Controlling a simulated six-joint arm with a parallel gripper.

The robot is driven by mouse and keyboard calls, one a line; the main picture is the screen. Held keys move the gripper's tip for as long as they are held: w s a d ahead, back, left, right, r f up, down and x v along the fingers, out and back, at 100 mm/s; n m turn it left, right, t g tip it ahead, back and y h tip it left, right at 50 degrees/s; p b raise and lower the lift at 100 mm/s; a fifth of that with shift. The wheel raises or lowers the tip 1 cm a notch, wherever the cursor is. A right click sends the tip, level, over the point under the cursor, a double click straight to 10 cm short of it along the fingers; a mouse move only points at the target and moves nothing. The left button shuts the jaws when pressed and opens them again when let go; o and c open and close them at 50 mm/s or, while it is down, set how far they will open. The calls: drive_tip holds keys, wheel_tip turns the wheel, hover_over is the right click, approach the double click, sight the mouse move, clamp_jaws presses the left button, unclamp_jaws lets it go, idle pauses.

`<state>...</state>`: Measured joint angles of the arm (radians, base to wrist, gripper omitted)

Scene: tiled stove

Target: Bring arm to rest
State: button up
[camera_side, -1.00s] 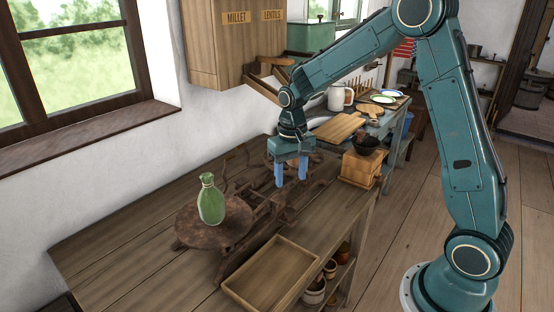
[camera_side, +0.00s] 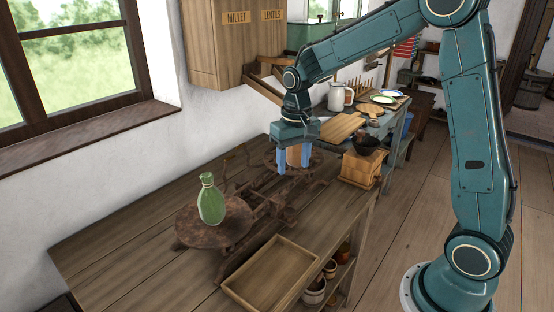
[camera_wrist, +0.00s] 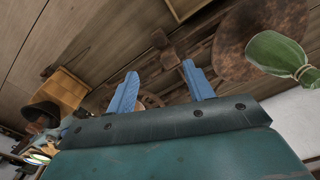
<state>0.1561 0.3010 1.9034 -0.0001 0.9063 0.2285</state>
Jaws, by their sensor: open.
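My gripper (camera_side: 294,163) hangs fingers down over the far end of a rusty balance scale (camera_side: 262,212), near its far pan (camera_side: 268,160). Its two blue fingers are apart, and they also show spread in the wrist view (camera_wrist: 160,85). A light brown thing (camera_side: 294,154) shows between the fingers in the side view. I cannot tell whether it is on the far pan or behind it.
An empty wooden tray (camera_side: 240,288) lies at the bench's front. A wooden box (camera_side: 360,168) with a dark bowl (camera_side: 366,144) stands right of my gripper. A wall cabinet (camera_side: 207,45) labelled MILLET and LENTILS has an open bin (camera_side: 262,85) close above my wrist. The bench's left part is clear.

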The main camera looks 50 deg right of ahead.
drive_tip(key=s+a+r+n+t, duration=0.2)
drive_tip(key=s+a+r, duration=0.2)
drive_tip(key=s+r, duration=0.55)
drive_tip(key=s+a+r+n+t, duration=0.1)
drive_tip(key=s+a+n+t, duration=0.1)
drive_tip(key=s, duration=1.1)
drive_tip(key=shift+s+a+t, duration=0.2)
drive_tip(key=shift+t, duration=0.4)
